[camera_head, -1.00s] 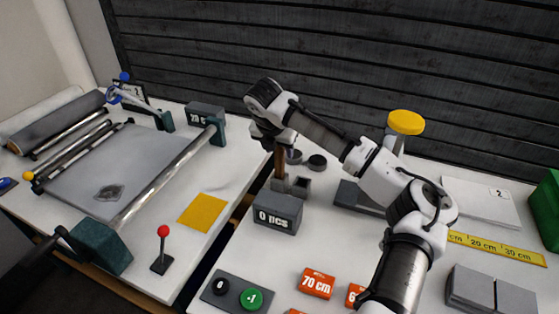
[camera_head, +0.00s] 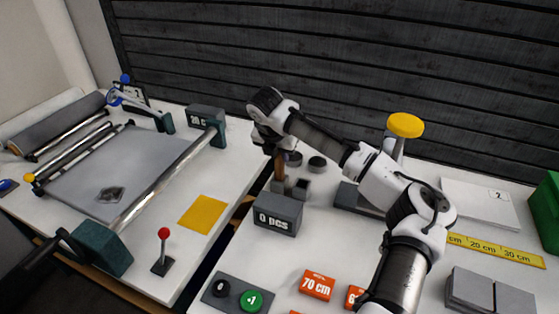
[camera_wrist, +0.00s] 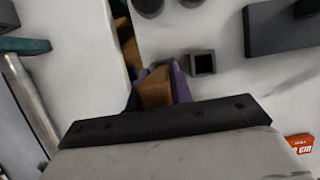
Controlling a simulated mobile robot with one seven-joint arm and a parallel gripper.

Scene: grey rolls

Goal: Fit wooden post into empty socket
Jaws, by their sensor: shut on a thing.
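My gripper (camera_wrist: 158,82) is shut on the wooden post (camera_wrist: 155,92), with a purple finger on either side of it. In the head view the brown post (camera_head: 280,167) stands nearly upright below the gripper (camera_head: 278,152). Its lower end is at the left part of a small grey socket block behind the "0 pcs" box; I cannot tell whether it sits inside a socket. A square grey socket (camera_head: 302,186) with an open, empty top is just right of the post. It also shows in the wrist view (camera_wrist: 202,63), apart from the fingers.
The "0 pcs" box (camera_head: 278,213) stands just in front of the sockets. Two dark round pieces (camera_head: 317,163) lie behind them. A yellow-knobbed lever (camera_head: 405,125) stands to the right. A gap (camera_head: 240,210) between the tables runs left of the post.

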